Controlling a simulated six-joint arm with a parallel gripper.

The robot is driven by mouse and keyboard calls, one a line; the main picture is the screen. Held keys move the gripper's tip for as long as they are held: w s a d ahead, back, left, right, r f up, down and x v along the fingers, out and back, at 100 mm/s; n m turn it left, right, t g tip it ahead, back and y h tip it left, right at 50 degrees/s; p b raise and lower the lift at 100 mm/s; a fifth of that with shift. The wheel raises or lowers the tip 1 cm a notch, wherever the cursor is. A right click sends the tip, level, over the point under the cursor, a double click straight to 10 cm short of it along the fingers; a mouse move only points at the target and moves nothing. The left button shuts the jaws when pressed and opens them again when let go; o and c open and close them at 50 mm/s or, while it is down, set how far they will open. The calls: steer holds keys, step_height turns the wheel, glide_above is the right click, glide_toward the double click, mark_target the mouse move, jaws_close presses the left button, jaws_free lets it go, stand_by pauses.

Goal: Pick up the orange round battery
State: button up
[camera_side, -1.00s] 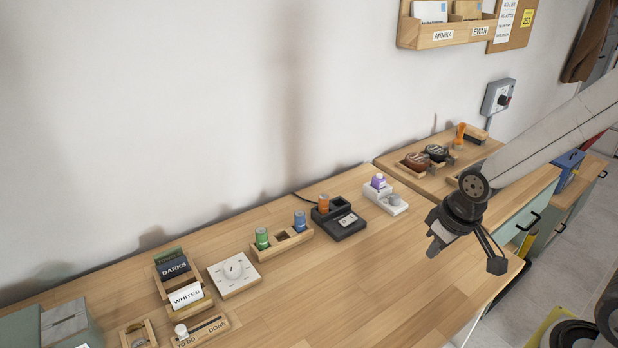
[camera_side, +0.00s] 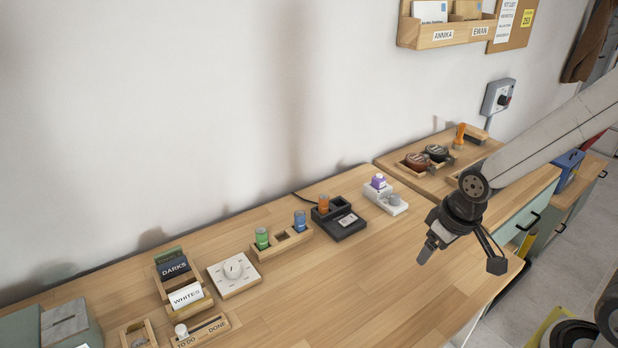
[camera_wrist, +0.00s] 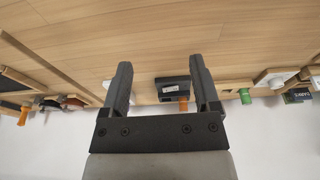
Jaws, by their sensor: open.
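The orange round battery (camera_side: 323,203) stands upright in a black charger (camera_side: 340,222) near the wall in the side view. In the wrist view the orange battery (camera_wrist: 184,105) shows at the edge of the charger (camera_wrist: 172,88), partly beside the right finger. My gripper (camera_side: 427,250) is above the bench, to the right of the charger and apart from it. In the wrist view its two fingers (camera_wrist: 160,85) are spread wide with nothing held between them.
A wooden rack (camera_side: 281,247) with a green battery (camera_side: 262,237) and a blue battery (camera_side: 300,220) stands left of the charger. A white device with a purple top (camera_side: 384,195) stands right of it. A dial box (camera_side: 233,273) is further left. The front bench is clear.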

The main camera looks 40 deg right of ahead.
steer(key=shift+w, duration=0.1)
steer(key=r+m+g, duration=0.2)
steer(key=m+g, duration=0.1)
steer(key=m, duration=1.3)
glide_above(324, 197)
steer(key=shift+f, duration=0.25)
steer(key=shift+w, duration=0.1)
steer(key=shift+f, duration=0.1)
steer(key=shift+f, duration=1.2)
steer(key=shift+f, duration=0.1)
